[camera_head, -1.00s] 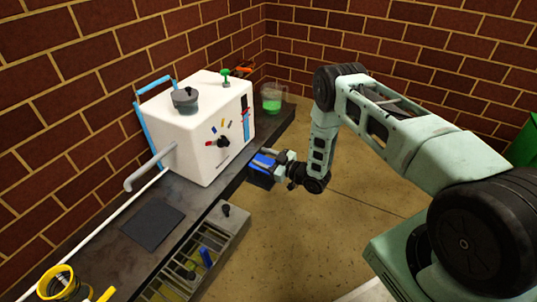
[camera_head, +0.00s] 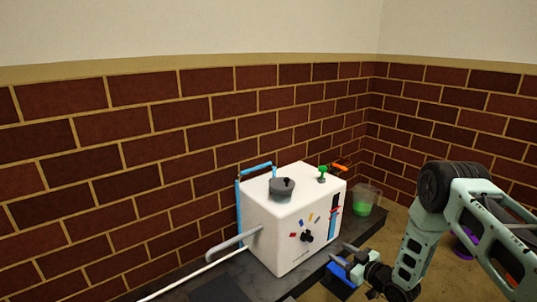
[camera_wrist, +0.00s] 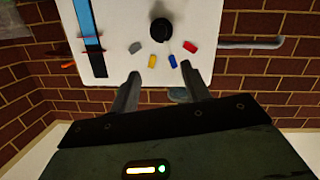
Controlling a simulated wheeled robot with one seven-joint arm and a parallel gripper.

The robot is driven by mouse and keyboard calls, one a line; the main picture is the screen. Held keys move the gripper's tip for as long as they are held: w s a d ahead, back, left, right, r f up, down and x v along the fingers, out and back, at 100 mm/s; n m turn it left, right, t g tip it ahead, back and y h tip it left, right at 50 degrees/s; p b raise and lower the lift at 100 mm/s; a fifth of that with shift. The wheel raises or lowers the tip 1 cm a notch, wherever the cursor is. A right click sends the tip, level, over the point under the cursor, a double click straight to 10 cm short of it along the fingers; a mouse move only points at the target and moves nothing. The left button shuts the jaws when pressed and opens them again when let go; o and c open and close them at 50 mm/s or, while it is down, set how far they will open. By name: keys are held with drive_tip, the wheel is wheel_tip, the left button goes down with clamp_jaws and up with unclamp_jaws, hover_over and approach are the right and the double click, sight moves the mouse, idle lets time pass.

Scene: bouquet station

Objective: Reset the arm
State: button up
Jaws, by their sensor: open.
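My arm reaches in from the right of the head view, bent at the elbow. My gripper (camera_head: 343,260) is at the lower right of the white box (camera_head: 283,225), near its front face. In the wrist view my gripper (camera_wrist: 160,73) is open, with its two fingers apart and nothing between them. Beyond the fingers is the box's white front (camera_wrist: 205,20), with a black knob (camera_wrist: 160,29) and small coloured marks around it.
The white box stands on a dark counter (camera_head: 222,288) along a brick wall (camera_head: 120,170).

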drive_tip(key=w+a+r+g+h+p, duration=0.1)
drive_tip(key=a+r+g+h, duration=0.15)
drive_tip(key=a+r, duration=0.65)
drive_tip(key=s+a+r+m+g+h+p, duration=0.1)
drive_tip(key=s+a+r+g, duration=0.4)
drive_tip(key=s+r, duration=0.65)
drive_tip(key=s+r+g+h+p, duration=0.15)
drive_tip(key=s+r, duration=0.35)
drive_tip(key=s, duration=0.6)
drive_tip(key=s+r+g+h+p, duration=0.1)
drive_tip(key=s+r+g, duration=0.25)
drive_tip(key=s, duration=0.65)
drive_tip(key=s+r+g+h+p, duration=0.1)
drive_tip(key=s+r+h, duration=0.1)
drive_tip(key=s+r, duration=0.65)
wheel_tip(320, 180, up, 34)
drive_tip(key=s+p, duration=0.2)
drive_tip(key=p, duration=3.5)
drive_tip(key=shift+d+r, duration=0.25)
drive_tip(key=shift+d, duration=0.15)
